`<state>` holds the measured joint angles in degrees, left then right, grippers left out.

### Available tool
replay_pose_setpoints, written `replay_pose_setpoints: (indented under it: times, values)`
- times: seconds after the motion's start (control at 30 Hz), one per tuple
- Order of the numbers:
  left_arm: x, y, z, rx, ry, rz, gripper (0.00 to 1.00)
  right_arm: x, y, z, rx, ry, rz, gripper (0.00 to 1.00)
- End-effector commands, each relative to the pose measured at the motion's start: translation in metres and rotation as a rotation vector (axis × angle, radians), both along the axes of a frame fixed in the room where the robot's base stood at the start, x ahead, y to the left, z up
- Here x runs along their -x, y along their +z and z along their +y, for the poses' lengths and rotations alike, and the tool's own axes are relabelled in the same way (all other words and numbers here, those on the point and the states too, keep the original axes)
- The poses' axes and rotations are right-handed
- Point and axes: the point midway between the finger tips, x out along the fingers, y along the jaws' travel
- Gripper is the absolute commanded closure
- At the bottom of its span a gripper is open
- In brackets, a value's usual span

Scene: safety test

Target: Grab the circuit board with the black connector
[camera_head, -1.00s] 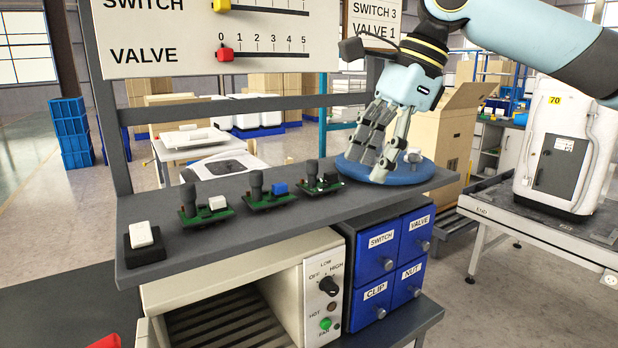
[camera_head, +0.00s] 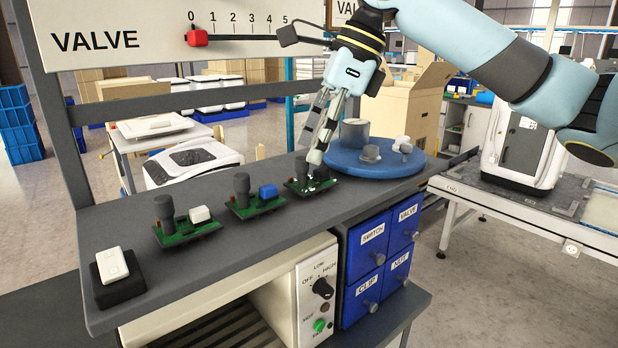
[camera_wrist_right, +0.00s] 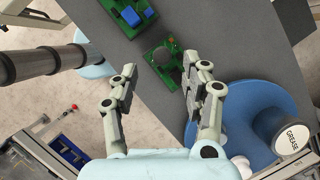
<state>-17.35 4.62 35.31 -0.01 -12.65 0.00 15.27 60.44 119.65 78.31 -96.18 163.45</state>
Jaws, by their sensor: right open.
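Three green circuit boards stand in a row on the grey shelf, each with an upright dark cylinder. The right-hand board (camera_head: 318,187) has no white or blue block; its black connector is hard to make out behind my fingers. The middle board (camera_head: 254,207) carries a blue block (camera_head: 267,191), and the left board (camera_head: 188,234) a white block (camera_head: 200,214). My right gripper (camera_head: 316,160) is just above the right-hand board. In the wrist view, the right gripper (camera_wrist_right: 159,88) is open and empty, with that board (camera_wrist_right: 153,54) ahead between and beyond its fingers. My left gripper is not in view.
A blue round tray (camera_head: 345,163) with a grey cup (camera_head: 354,134) and small parts stands right of the boards. A white switch on a black block (camera_head: 117,267) sits at the shelf's left end. Blue labelled drawers (camera_head: 371,241) are below. A sign panel (camera_head: 125,40) hangs behind.

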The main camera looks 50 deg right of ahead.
Motion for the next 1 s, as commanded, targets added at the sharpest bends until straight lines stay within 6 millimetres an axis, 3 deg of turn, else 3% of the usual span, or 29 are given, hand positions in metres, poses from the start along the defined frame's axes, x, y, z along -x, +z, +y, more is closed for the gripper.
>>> replay_pose_setpoints:
  times: [0.07,0.17,0.33,0.6,0.93,1.0]
  values:
    - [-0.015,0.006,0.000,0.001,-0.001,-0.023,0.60,-0.005,-0.005,0.006,-0.009,0.000,0.001,0.53]
    - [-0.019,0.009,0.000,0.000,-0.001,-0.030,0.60,-0.011,-0.014,0.011,-0.008,0.001,0.000,0.53]
    - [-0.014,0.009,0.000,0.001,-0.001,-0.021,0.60,-0.016,-0.033,0.015,-0.003,0.001,0.001,0.53]
    - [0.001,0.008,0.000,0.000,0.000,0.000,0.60,-0.017,-0.036,0.015,0.000,0.001,0.000,0.54]
    - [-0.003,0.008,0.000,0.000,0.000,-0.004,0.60,-0.017,-0.035,0.015,0.000,0.002,-0.001,0.97]
    - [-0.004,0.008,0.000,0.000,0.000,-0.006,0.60,-0.017,-0.035,0.015,0.000,0.002,-0.001,1.00]
